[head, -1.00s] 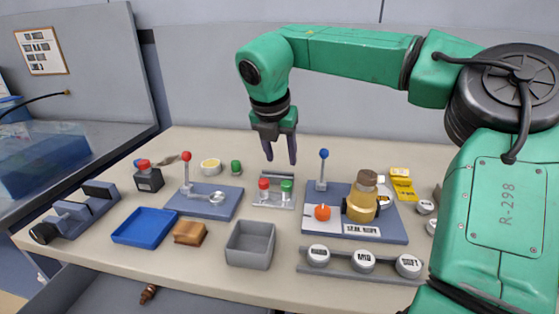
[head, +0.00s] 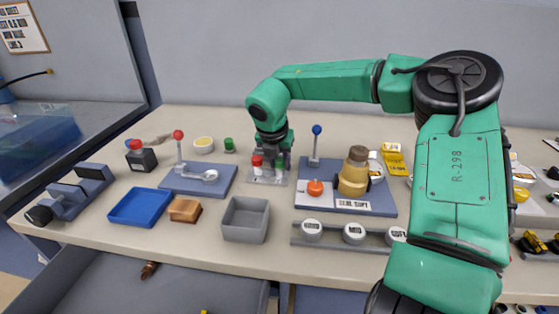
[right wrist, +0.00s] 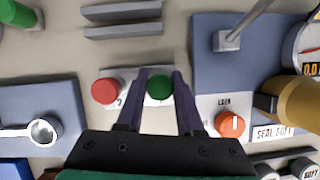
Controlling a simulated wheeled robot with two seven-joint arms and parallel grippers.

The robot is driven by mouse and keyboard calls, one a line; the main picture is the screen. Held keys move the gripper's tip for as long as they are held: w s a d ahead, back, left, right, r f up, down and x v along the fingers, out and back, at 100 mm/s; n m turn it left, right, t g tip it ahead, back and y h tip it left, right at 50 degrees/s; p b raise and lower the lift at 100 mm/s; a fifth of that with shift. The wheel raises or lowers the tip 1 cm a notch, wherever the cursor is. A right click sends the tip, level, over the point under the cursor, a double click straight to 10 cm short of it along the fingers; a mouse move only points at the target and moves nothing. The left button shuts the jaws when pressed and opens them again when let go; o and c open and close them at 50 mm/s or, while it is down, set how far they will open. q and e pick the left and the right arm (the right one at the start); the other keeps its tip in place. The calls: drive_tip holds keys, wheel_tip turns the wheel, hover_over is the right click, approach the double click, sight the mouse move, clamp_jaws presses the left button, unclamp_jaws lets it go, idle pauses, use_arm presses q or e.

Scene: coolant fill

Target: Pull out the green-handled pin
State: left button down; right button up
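The green-handled pin (right wrist: 159,88) stands in a small light plate (right wrist: 155,121), beside a red-handled pin (right wrist: 105,91). My right gripper (right wrist: 160,74) is open and pointing down, with one finger on each side of the green handle in the right wrist view. The gap is narrow and I cannot tell whether the fingers touch the handle. In the head view my right gripper (head: 271,165) is low over the plate and mostly hides the green handle; the red-handled pin (head: 257,160) shows just left of it. My left gripper is not in view.
A blue-grey board (head: 340,205) with a blue-knobbed lever (head: 316,145) and a brown-capped jar (head: 354,172) stands right of the plate. A board with a red-knobbed lever (head: 179,150) is to the left. A grey open bin (head: 246,219) sits in front.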

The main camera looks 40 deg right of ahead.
sight(280, 159)
drive_tip(key=o, duration=0.5)
drive_tip(key=c, duration=0.5)
drive_tip(key=shift+r, duration=0.4)
drive_tip(key=shift+r+p, duration=0.4)
drive_tip(key=shift+r, duration=0.6)
drive_tip(key=shift+r+p, duration=0.75)
drive_tip(key=shift+r, duration=1.15)
